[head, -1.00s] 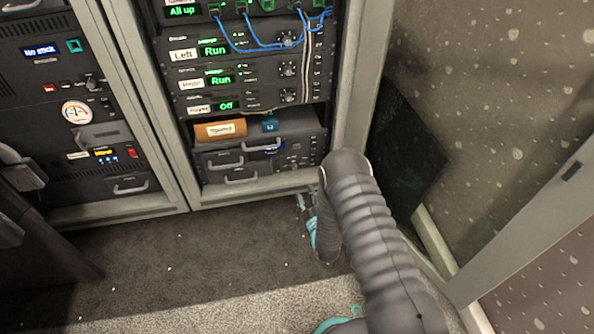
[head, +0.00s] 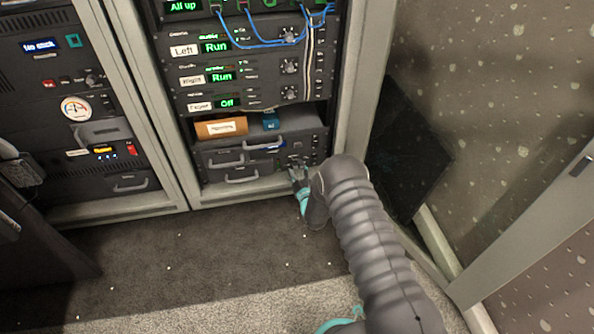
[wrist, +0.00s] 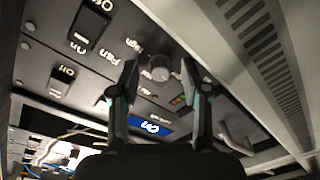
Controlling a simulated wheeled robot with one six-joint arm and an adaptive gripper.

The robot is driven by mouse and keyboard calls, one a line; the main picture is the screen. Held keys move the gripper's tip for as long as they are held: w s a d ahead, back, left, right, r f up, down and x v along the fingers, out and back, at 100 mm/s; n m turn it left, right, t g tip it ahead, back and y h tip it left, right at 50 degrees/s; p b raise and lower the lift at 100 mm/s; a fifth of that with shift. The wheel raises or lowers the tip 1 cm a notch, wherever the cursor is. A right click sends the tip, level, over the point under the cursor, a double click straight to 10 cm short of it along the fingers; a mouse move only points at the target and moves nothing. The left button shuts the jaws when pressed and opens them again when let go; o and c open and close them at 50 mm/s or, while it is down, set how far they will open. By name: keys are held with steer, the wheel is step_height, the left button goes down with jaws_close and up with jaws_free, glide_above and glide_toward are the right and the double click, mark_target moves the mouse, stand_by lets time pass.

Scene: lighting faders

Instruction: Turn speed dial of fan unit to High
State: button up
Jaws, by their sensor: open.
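The fan unit (wrist: 112,82) shows in the wrist view as a dark panel, seen tilted and inverted, with a "Fan" label (wrist: 98,56). Its round grey dial (wrist: 159,68) sits beside the "High" mark (wrist: 133,46). I cannot tell where the dial points. My gripper (wrist: 159,78) is open, with one fingertip on each side of the dial in that picture. Whether the fingers touch it is unclear. In the head view my gripper (head: 297,170) is at the lower right of the rack, and the dial is too small to make out there.
Black switches marked "Off" (wrist: 90,24) and a blue "On" label (wrist: 148,127) are near the dial. Drawers with handles (head: 241,178) and an orange box (head: 220,127) are left of my gripper. The rack's frame post (head: 352,110) stands to the right.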

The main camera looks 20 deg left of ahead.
jaws_close()
